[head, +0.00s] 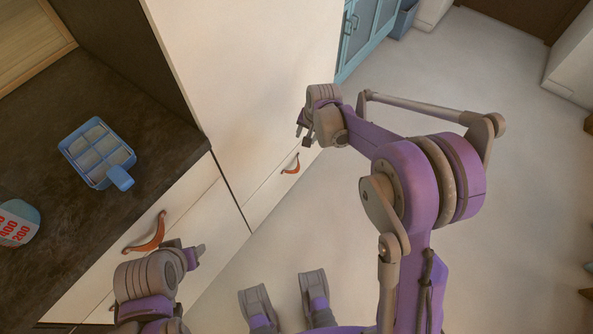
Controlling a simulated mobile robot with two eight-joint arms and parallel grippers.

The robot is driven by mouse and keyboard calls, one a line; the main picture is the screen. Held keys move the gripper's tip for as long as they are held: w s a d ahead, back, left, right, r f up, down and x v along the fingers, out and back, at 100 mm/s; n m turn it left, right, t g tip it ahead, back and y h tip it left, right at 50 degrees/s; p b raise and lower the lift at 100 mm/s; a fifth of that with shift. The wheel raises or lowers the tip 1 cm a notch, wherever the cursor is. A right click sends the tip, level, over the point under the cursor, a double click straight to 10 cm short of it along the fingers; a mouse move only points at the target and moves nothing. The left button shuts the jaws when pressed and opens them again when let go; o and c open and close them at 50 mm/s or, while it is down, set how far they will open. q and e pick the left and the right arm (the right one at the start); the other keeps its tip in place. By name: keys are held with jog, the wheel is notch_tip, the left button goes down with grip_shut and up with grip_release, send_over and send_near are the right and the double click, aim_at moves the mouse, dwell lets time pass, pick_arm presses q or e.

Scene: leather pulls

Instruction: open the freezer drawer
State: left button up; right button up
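The tall cream-white fridge-freezer (245,85) stands at the centre of the head view. Its lower front, the freezer drawer (268,194), carries an orange-brown leather pull (291,168). The drawer looks shut, its front flush with the panel above. My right gripper (303,132) is above and slightly right of this pull, apart from it in the picture. Its fingers look separated and hold nothing visible. My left gripper (187,246) is at the lower left, close to the counter drawer's leather pull. Its fingertips look apart, with nothing seen between them; whether it touches that pull is unclear.
A counter drawer (195,208) with a similar leather pull (147,235) is left of the freezer. On the dark countertop (60,220) are a blue divided dish (97,152) and a measuring cup (18,222). A blue cabinet (365,32) stands beyond. The floor (500,190) at right is clear.

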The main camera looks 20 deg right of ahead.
aim_at(296, 168)
jog(key=w+f+m+b, duration=0.1)
jog(key=w+f+b, duration=0.1)
jog(key=f, duration=0.9)
jog(key=w+f+m+b, duration=0.1)
jog(key=w+f+b, duration=0.1)
jog(key=f, duration=0.9)
jog(key=w+f+m+g+b, duration=0.1)
jog(key=w+f+b, duration=0.2)
jog(key=f, duration=0.8)
jog(key=shift+w+a+f, duration=0.1)
jog(key=shift+w+a, duration=0.3)
jog(key=shift+w, duration=0.3)
pick_arm(q)
notch_tip(296, 168, down, 10)
jog(key=shift+w, duration=0.3)
jog(key=shift+r, duration=0.1)
pick_arm(e)
grip_shut()
